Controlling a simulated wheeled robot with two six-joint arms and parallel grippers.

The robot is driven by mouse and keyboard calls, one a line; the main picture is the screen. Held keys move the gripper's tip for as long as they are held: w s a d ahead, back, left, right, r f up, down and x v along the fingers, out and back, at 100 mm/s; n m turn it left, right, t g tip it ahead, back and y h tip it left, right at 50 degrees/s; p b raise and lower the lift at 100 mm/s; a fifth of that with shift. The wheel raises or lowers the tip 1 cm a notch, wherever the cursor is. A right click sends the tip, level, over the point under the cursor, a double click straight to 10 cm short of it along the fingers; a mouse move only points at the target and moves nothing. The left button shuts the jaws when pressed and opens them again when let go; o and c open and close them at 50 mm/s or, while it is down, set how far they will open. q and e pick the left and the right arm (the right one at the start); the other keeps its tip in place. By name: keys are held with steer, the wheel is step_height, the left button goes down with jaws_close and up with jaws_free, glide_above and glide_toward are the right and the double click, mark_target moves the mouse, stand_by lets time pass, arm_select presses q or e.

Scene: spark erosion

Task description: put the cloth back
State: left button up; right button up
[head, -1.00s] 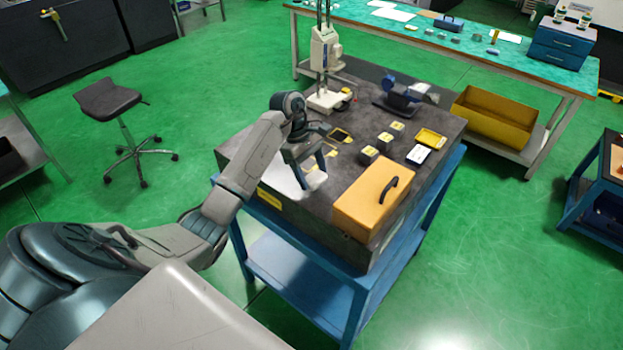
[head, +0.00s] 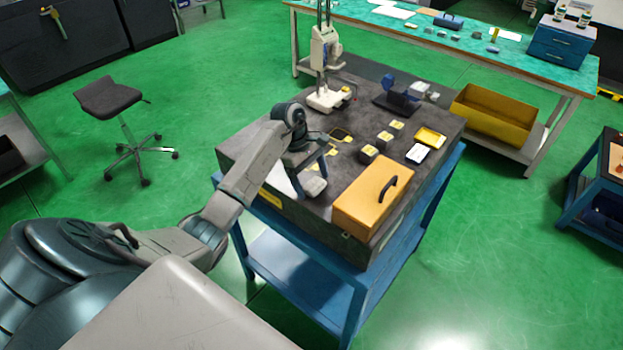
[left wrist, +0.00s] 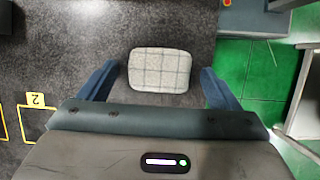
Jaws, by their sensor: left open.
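The cloth (head: 314,187) is a small folded pale grey pad on the dark top of the blue-framed table (head: 250,150). In the left wrist view the cloth (left wrist: 160,69) shows a check pattern and lies flat between the two fingers. My left gripper (head: 312,182) is open above the cloth, with one finger on each side of it. The left wrist view shows gaps between both fingers (left wrist: 160,82) and the cloth. I cannot tell how high the fingertips are above the table. My right gripper is not in view.
An orange box with a black handle (head: 365,200) stands right of the gripper. Small blocks (head: 368,153), a yellow tray (head: 430,137) and a white instrument on a column (head: 325,60) stand farther back. A yellow outline marked 2 (left wrist: 35,115) lies left of the gripper.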

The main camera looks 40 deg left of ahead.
arm_select(q)
steer(key=shift+r, duration=0.2)
steer(key=v, duration=0.4)
steer(key=shift+r+b, duration=0.25)
steer(key=shift+b, duration=0.1)
steer(key=p+v, duration=0.5)
steer(key=v, duration=0.2)
steer(key=shift+a+p, duration=0.15)
steer(key=shift+p, duration=0.2)
